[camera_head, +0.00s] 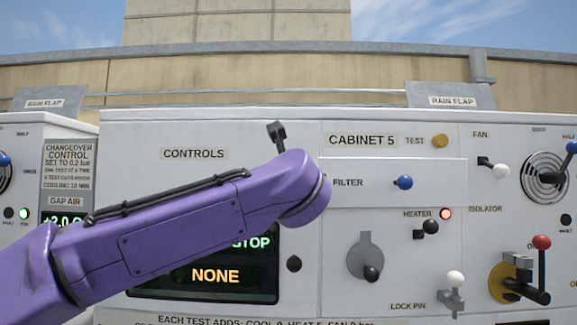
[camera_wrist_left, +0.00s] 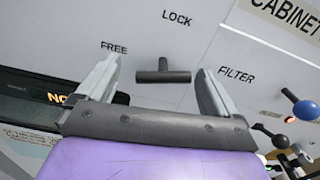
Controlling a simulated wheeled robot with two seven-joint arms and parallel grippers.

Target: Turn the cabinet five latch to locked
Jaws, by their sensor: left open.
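In the left wrist view a dark T-shaped latch handle (camera_wrist_left: 163,76) stands out from the white cabinet face. Its crossbar lies level in this picture, below and right of the word FREE and below LOCK. I cannot tell for sure which label it is set to. My left gripper (camera_wrist_left: 163,85) is open, with a pale finger on each side of the handle and gaps between. In the head view my purple left arm reaches in front of cabinet five (camera_head: 240,130); it hides the latch and my left fingers. My right gripper is not in view.
Right of the arm are a blue filter knob (camera_head: 404,182), a black heater knob (camera_head: 430,227), a grey rotary handle (camera_head: 365,255), a white lock pin (camera_head: 455,279) and a red-knobbed isolator lever (camera_head: 541,243). A display reading NONE (camera_head: 215,277) is partly behind my arm.

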